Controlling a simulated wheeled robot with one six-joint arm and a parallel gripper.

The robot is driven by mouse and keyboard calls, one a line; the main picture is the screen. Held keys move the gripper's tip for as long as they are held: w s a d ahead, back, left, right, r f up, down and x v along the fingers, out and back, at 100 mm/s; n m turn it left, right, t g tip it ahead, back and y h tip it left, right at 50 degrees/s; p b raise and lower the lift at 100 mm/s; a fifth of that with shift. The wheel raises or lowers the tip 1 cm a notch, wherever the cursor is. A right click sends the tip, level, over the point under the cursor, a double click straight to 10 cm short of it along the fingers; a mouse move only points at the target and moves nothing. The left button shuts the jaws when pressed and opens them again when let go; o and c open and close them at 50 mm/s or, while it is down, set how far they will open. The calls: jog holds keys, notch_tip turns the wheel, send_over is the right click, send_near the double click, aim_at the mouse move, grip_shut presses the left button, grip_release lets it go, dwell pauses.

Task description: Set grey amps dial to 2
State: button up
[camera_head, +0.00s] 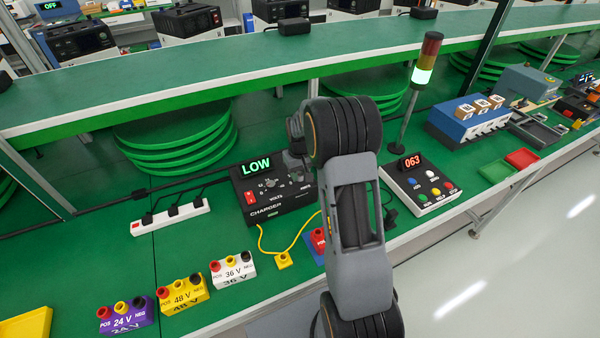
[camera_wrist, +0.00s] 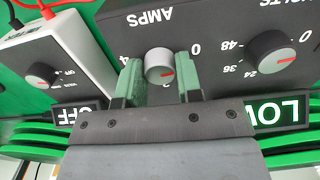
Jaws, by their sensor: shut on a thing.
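The grey amps dial (camera_wrist: 160,66) sits on the dark charger panel (camera_wrist: 215,20) in the wrist view, which shows the panel upside down. My gripper (camera_wrist: 159,75) has its two green fingers on either side of the dial, shut on it. The dial's red mark points right and slightly down in the picture, between the 0 at the right and the partly hidden 2 below. A 4 shows at the left. In the head view the charger (camera_head: 246,187) stands on the green bench with a LOW display (camera_head: 256,166); my arm hides part of its right side.
The volts dial (camera_wrist: 270,55) is to the right of the amps dial in the wrist view. A white-sided unit (camera_wrist: 84,45) with an OFF display is at the left. In the head view a button box (camera_head: 420,183) reading 063 and a signal lamp (camera_head: 423,70) stand right of my arm.

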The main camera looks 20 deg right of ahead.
jog(key=m+b, duration=0.1)
jog(key=m, duration=0.3)
jog(key=shift+m, duration=0.4)
jog(key=m, duration=0.5)
jog(key=shift+b, duration=0.3)
jog(key=m, duration=0.9)
jog(key=shift+m+b, duration=0.4)
jog(key=o, duration=0.9)
jog(key=shift+o, duration=0.2)
